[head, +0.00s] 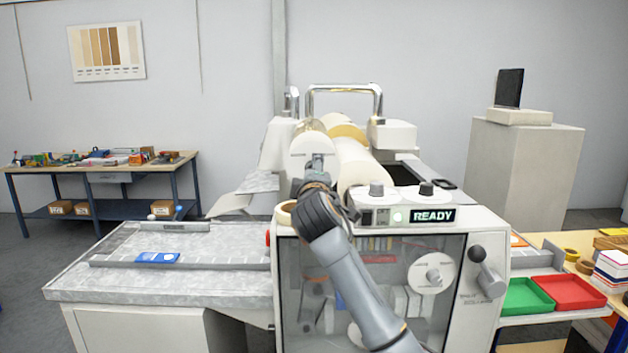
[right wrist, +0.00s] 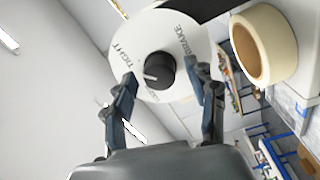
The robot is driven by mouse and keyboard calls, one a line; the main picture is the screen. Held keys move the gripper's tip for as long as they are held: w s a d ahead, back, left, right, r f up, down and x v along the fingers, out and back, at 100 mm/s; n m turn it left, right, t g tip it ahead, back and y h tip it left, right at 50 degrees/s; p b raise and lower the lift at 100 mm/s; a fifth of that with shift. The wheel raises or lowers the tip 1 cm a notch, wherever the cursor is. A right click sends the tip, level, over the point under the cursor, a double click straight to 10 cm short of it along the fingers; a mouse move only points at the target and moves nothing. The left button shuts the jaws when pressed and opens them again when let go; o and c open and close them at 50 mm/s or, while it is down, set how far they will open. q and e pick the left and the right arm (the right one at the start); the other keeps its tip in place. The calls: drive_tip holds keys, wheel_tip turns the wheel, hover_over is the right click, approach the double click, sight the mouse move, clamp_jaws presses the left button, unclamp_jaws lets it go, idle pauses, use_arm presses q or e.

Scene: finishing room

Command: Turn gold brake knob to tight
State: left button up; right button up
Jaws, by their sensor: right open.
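The brake knob (right wrist: 158,70) looks black rather than gold in the right wrist view. It sits on a white round dial (right wrist: 150,30) marked TIGHT at left and BRAKE at right; another word below the knob is partly hidden. A pale pointer on the knob points left and slightly down. My right gripper (right wrist: 166,80) is open, its fingers on either side of the knob with gaps showing. In the head view my right gripper (head: 317,165) is in front of the white dial (head: 312,148) and hides the knob. My left gripper is not in view.
A cream roll (right wrist: 265,45) is close to the right of the dial. The machine's front panel has a READY display (head: 433,216), knobs on top and a lever (head: 486,272) at right. A grey worktable (head: 180,262) with a blue item (head: 157,258) is at left.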

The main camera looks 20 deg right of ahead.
drive_tip(key=v, duration=1.2)
drive_tip(key=shift+w+f, duration=0.1)
